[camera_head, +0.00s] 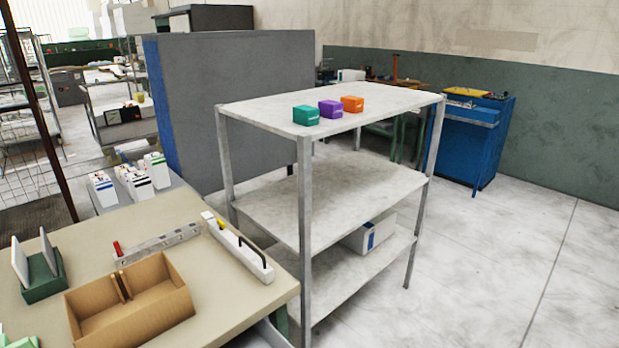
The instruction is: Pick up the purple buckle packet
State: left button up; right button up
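The purple buckle packet (330,109) is a small box-like packet on the top shelf of a metal-legged rack (390,98). It sits near the shelf's left front edge, between a green packet (306,115) on its left and an orange packet (352,104) on its right. The three stand in a row with small gaps. Neither of my grippers shows in the head view.
A beige table (120,228) at the lower left holds a divided cardboard box (130,305), a green holder (42,275) and a white power strip (237,245). A grey partition (240,95) stands behind the rack. The floor right of the rack is clear.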

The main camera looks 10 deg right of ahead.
aim_at(331, 110)
jog(key=z, duration=1.3)
jog(key=i+l+z, duration=0.55)
jog(key=i+z, duration=0.4)
jog(key=i+u, duration=0.2)
jog(key=i, duration=0.55)
jog(key=i+u, duration=0.2)
jog(key=i, duration=0.55)
jog(key=i+l+u, duration=0.2)
jog(key=i, duration=0.5)
jog(key=i+u, duration=0.4)
jog(key=i, duration=0.2)
jog(key=i+u, duration=0.4)
jog(key=i, duration=0.15)
jog(key=i+l+u, duration=0.4)
jog(key=i, duration=0.15)
